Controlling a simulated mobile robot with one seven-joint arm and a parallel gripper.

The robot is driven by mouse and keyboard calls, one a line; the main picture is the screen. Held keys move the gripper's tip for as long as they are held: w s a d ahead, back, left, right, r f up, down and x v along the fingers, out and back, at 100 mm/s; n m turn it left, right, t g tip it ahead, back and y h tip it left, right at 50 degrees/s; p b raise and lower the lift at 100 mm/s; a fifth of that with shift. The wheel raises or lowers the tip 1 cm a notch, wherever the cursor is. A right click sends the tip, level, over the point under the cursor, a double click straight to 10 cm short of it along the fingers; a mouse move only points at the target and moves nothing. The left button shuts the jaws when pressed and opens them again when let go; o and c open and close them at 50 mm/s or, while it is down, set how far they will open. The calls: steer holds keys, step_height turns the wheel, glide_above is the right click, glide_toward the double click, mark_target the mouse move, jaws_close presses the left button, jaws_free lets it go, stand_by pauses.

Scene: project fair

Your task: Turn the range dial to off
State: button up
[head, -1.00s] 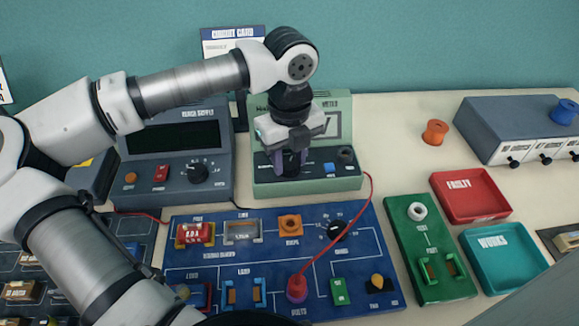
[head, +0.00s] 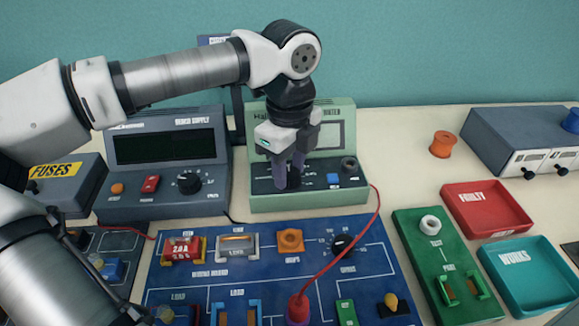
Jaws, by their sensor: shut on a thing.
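The green meter (head: 350,108) stands at the back of the table, with a screen above a dark control panel. My gripper (head: 291,178) points down at the left part of this panel. Its purple-grey fingers are shut on the range dial (head: 293,182), of which only a dark bit shows between them. The dial's pointer and most of its markings are hidden, so I cannot tell its setting. A blue button (head: 333,180) and a dark round socket (head: 349,164) are to the right of the fingers.
The bench supply (head: 165,190) stands left of the meter. The blue wiring board (head: 265,262) lies in front, with a red cable (head: 366,235) arching from it to the meter. The green test board (head: 437,258), red tray (head: 487,209) and teal tray (head: 528,276) are right.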

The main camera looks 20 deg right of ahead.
mark_target(290, 173)
steer(key=o, duration=1)
step_height(290, 173, up, 14)
steer(key=shift+f, duration=0.1)
stand_by(0.4)
